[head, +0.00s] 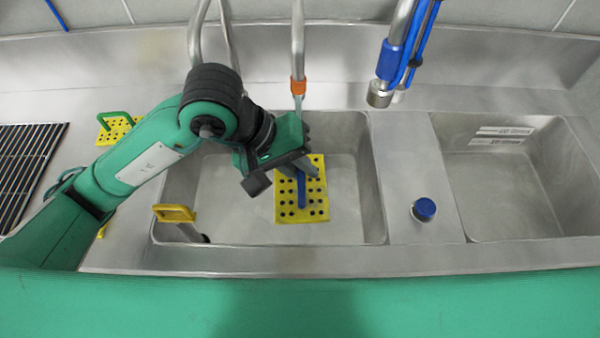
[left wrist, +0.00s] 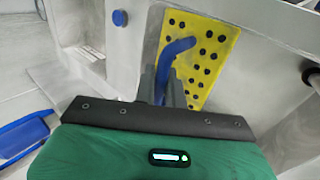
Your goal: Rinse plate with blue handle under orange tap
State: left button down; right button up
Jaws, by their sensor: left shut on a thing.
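The yellow plate with the blue handle (head: 317,213) is over the left sink basin, its dotted face turned up in the head view. My left gripper (head: 308,170) is shut on its blue handle (head: 301,190). In the left wrist view the fingers (left wrist: 165,88) close around the blue handle (left wrist: 178,48), with the yellow plate (left wrist: 210,65) beyond. The orange tap (head: 298,87) hangs over the back of the same basin, and the plate is in front of its spout. I cannot tell the plate's height above the basin floor. My right gripper is not in view.
The left basin (head: 345,220) has a yellow-handled tool (head: 175,213) at its left edge. A yellow plate with a green handle (head: 115,125) lies left. A dark rack (head: 25,160) is far left. A blue tap (head: 385,75), a blue-topped knob (head: 424,209) and an empty basin (head: 500,190) are right.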

pick_arm(q)
jog(key=w, duration=0.2)
jog(key=w+p, duration=0.1)
jog(key=w, duration=0.1)
jog(key=w+f, duration=0.1)
jog(key=shift+w+p, duration=0.3)
jog(key=shift+w, duration=0.1)
jog(key=w+b, duration=0.2)
jog(key=w+f+b, duration=0.1)
jog(key=w+b, duration=0.1)
dwell(0.5)
jog(key=shift+d+b, duration=0.6)
jog(key=shift+b, duration=0.1)
jog(key=shift+a, duration=0.1)
